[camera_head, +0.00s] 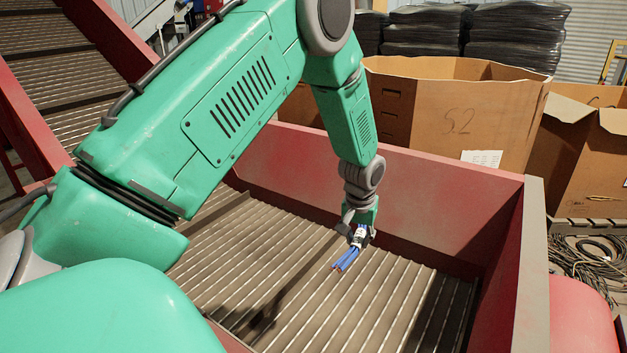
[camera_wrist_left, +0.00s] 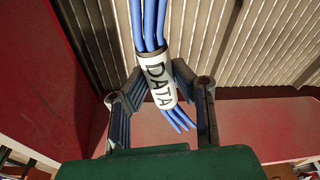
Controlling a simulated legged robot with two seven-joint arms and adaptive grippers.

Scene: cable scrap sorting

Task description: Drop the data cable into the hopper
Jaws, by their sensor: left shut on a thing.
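The data cable is a short bundle of blue strands with a white sleeve marked DATA (camera_wrist_left: 157,78) in the left wrist view. It also shows in the head view as blue ends (camera_head: 346,259) hanging below the gripper. My left gripper (camera_head: 358,237) is shut on the white sleeve, with one finger on each side of it in the left wrist view (camera_wrist_left: 158,88). The hopper has red walls (camera_head: 420,195) and a ribbed metal floor (camera_head: 330,300). The gripper and cable are over the ribbed floor, inside the walls. My right gripper is not in view.
A large cardboard box marked 52 (camera_head: 455,110) stands behind the hopper's far wall. Another open box (camera_head: 585,150) and a heap of loose cables (camera_head: 590,258) are at the right. A ribbed conveyor (camera_head: 50,55) rises at the upper left.

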